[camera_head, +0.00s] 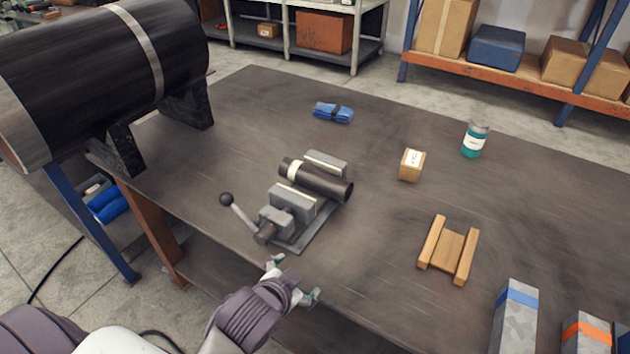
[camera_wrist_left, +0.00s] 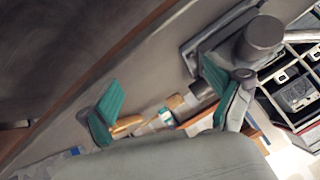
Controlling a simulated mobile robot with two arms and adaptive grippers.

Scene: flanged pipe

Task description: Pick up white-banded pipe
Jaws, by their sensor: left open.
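The white-banded pipe (camera_head: 325,183) is a short dark tube with a white band near its left end. It lies between the jaws of a grey vise (camera_head: 292,203) on the table in the head view. My left gripper (camera_head: 293,280) is open and empty at the table's front edge, in front of the vise and apart from the pipe. In the left wrist view its two teal fingertips (camera_wrist_left: 158,98) are spread with nothing held. A grey round vise part (camera_wrist_left: 262,38) shows there beside the right finger; I cannot make out the pipe there. My right gripper is not in view.
The vise lever with its black knob (camera_head: 226,199) sticks out to the left. A large black cylinder (camera_head: 100,70) rests on supports at left.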

